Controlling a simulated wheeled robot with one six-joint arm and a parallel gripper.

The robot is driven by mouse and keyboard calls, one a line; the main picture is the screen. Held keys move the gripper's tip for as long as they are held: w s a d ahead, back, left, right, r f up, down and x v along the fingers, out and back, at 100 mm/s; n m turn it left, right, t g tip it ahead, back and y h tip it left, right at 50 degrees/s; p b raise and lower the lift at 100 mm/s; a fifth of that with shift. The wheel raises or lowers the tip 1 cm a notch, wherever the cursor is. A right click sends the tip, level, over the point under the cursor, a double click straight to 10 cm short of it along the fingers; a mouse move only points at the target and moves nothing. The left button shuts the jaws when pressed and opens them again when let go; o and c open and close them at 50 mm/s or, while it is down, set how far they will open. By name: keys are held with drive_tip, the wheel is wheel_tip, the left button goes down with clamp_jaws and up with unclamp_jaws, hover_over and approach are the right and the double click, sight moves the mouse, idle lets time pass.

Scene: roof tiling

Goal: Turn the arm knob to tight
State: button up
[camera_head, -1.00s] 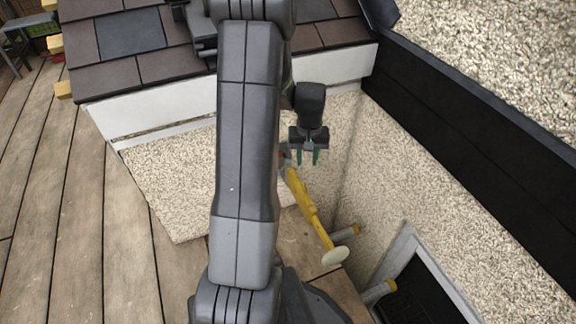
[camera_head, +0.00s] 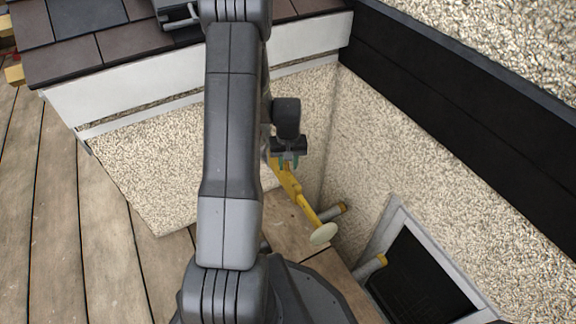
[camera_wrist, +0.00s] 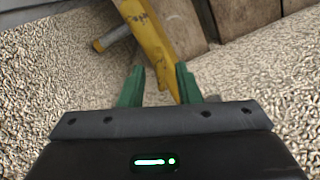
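A yellow arm (camera_head: 303,203) with a pale round pad (camera_head: 323,233) at its lower end slants down beside the pebbled wall. The yellow arm also shows in the wrist view (camera_wrist: 150,35), running down from the top edge to beyond my fingers. My gripper (camera_head: 288,163) is at the upper end of the yellow arm. In the wrist view its green fingers (camera_wrist: 160,82) are apart, with nothing clearly held between them. I cannot make out the knob or its setting. My gripper and arm hide part of the yellow arm's upper end.
Two yellow-tipped grey tubes (camera_head: 331,212) (camera_head: 370,267) stick out on the right, near a dark framed window (camera_head: 425,275). The tiled roof edge (camera_head: 100,45) is at the upper left. Wooden decking (camera_head: 110,240) lies open at the left.

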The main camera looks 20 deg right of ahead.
drive_tip(key=shift+f, duration=0.1)
clamp_jaws()
drive_tip(key=shift+m, duration=0.3)
drive_tip(key=m+p, duration=0.1)
drive_tip(key=m, duration=0.1)
drive_tip(key=shift+m, duration=0.4)
drive_tip(key=m, duration=0.3)
drive_tip(key=shift+m+p, duration=0.3)
drive_tip(key=m, duration=0.6)
drive_tip(key=shift+p, duration=0.4)
